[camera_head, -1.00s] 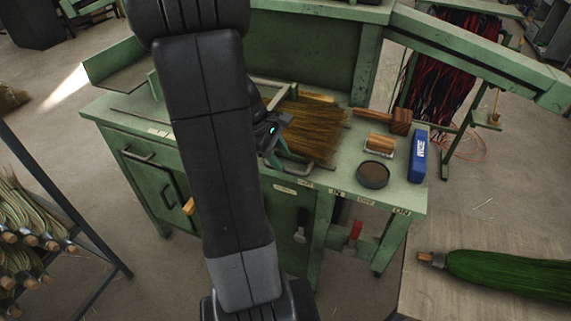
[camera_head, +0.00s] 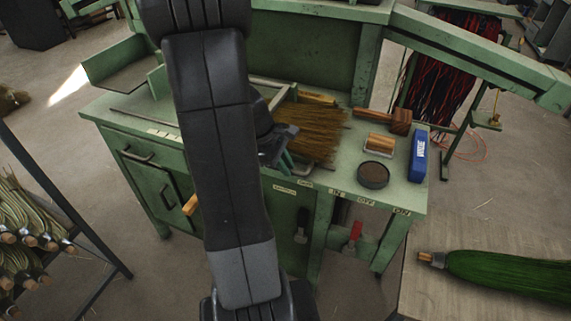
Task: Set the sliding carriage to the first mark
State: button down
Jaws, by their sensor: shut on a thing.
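My gripper (camera_head: 283,157) is at the bench's front edge, partly hidden behind my own dark arm. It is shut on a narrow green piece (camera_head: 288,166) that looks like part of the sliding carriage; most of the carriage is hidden. Tan broom bristles (camera_head: 318,130) lie flat on the bench just right of my gripper. Small pale marks (camera_head: 163,133) show on the bench's front left edge. I cannot tell which is the first mark, nor where the carriage stands against it.
On the green bench (camera_head: 345,172) stand a dark round tin (camera_head: 373,174), a copper-coloured spool (camera_head: 380,142), a wooden mallet (camera_head: 398,120) and a blue box (camera_head: 418,155). A green-bristled broom (camera_head: 500,272) lies on the table at right. A rack of bundles (camera_head: 30,225) stands at left.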

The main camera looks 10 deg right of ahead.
jog(key=shift+a, duration=0.1)
jog(key=w+a+p, duration=0.2)
jog(key=w+a, duration=0.5)
jog(key=a, duration=0.4)
jog(key=w+a+p, duration=0.2)
jog(key=w+a, duration=0.6)
jog(key=a, duration=0.3)
jog(key=shift+a, duration=0.2)
jog(key=shift+w, duration=0.1)
jog(key=c, duration=1.4)
grip_release()
jog(key=shift+r, duration=0.1)
jog(key=v, duration=1.3)
jog(key=shift+r+b, duration=0.3)
jog(key=shift+b, duration=0.15)
jog(key=shift+f, duration=0.1)
